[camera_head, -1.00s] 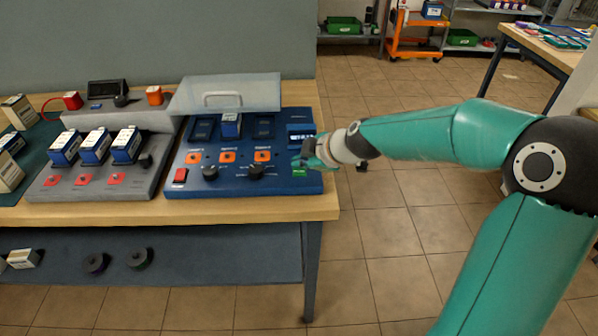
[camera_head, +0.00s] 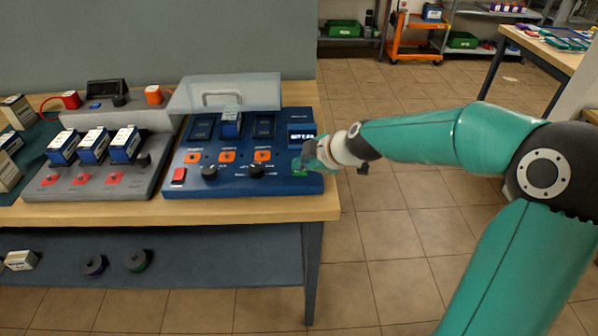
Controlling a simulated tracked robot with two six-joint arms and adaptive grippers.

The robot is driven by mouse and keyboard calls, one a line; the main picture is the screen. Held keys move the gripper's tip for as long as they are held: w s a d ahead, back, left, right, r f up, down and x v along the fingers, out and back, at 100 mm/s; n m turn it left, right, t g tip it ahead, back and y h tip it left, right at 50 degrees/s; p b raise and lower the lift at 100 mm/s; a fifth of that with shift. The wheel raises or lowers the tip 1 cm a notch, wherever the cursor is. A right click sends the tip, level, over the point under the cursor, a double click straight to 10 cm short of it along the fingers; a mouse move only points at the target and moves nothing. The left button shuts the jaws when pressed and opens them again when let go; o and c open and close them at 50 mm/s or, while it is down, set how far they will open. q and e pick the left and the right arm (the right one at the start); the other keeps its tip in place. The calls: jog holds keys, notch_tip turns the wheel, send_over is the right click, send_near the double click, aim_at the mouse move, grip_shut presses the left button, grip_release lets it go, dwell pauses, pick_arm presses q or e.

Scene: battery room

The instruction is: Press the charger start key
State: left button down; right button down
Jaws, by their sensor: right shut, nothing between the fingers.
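The blue charger (camera_head: 235,184) stands on the wooden bench with its clear lid raised. A green key (camera_head: 299,174) is at its front right corner, mostly hidden by my right gripper. A red key (camera_head: 178,176) is at its front left, with two black knobs between. My right gripper (camera_head: 302,163) is shut and empty, its tips pointing left at the green key; I cannot tell whether they touch it. A small display (camera_head: 301,130) is lit behind the gripper. My left gripper is not in view.
A grey unit (camera_head: 95,180) with several blue-and-white batteries stands left of the charger. The clear lid (camera_head: 225,95) with a handle is raised over the charger's back. The bench edge (camera_head: 325,207) lies close below my right gripper. Open tiled floor is to the right.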

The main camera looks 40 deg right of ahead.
aim_at(301, 173)
jog(key=shift+f+b, duration=0.25)
jog(key=shift+b, duration=0.1)
dwell(0.6)
jog(key=shift+r+p, duration=0.45)
jog(key=shift+r, duration=0.3)
jog(key=shift+r, duration=0.1)
jog(key=shift+r+p, duration=1.8)
jog(key=shift+r, duration=0.65)
jog(key=shift+f, duration=0.1)
